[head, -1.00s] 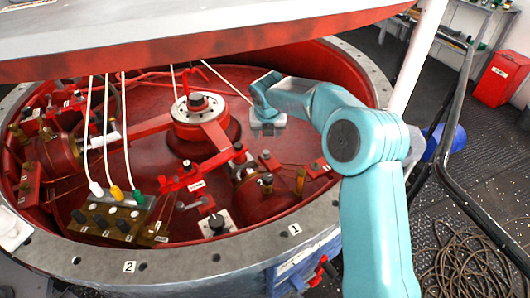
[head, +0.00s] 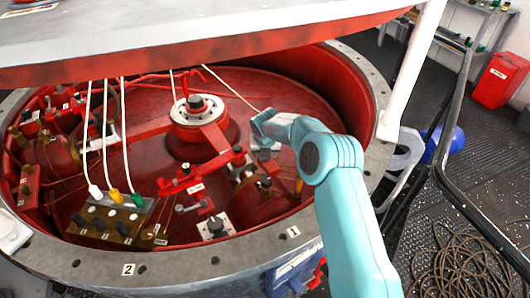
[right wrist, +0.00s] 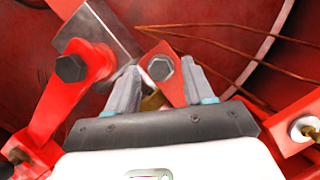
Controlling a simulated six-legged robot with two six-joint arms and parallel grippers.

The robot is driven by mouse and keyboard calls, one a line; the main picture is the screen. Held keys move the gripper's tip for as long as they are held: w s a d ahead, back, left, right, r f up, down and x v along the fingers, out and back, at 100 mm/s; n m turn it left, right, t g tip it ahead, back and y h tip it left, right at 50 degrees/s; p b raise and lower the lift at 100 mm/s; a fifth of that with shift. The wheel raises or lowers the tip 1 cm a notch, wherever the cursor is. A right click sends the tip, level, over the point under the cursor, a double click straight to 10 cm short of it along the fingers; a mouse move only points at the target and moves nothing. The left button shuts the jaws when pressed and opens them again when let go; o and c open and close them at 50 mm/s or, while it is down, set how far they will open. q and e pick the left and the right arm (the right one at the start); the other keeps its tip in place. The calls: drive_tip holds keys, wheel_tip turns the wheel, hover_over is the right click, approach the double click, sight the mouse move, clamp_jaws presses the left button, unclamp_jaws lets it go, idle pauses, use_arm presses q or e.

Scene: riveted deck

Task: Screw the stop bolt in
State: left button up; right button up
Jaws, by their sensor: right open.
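In the right wrist view, a grey hex-headed bolt (right wrist: 161,68) sits on a red lug between the two grey fingers of my right gripper (right wrist: 160,72). The fingers are apart, one on each side of the lug, and the gripper looks empty. I cannot tell whether they touch the lug. A darker hex bolt (right wrist: 70,68) sits on a red lever to the left, outside the fingers. I cannot tell for certain which is the stop bolt. In the head view, my right gripper (head: 265,149) is low in the red well, partly hidden by its wrist. My left gripper is not seen.
The grey flange rim (head: 180,270) rings the well, and a large red-edged lid (head: 230,45) hangs above it. A valve block (head: 112,222) with white, yellow and green plugs stands at left. A red linkage (head: 195,175) lies left of my gripper. Thin wires cross behind.

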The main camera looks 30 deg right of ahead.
clamp_jaws()
drive_tip(key=shift+m, duration=0.3)
drive_tip(key=shift+w+a+m+g+h+b, duration=0.1)
drive_tip(key=shift+m+g+h+b, duration=0.25)
drive_tip(key=shift+m, duration=0.25)
drive_tip(key=shift+a+m+h, duration=0.1)
drive_tip(key=shift+m+h, duration=0.15)
drive_tip(key=shift+m, duration=0.55)
drive_tip(key=m, duration=0.2)
drive_tip(key=m+g+p, duration=0.1)
drive_tip(key=m+g, duration=0.1)
drive_tip(key=m, duration=0.1)
drive_tip(key=shift+w+m+h+p, duration=0.25)
drive_tip(key=shift+m+h+p, duration=0.05)
drive_tip(key=shift+h+p, duration=0.1)
drive_tip(key=shift+g, duration=0.25)
unclamp_jaws()
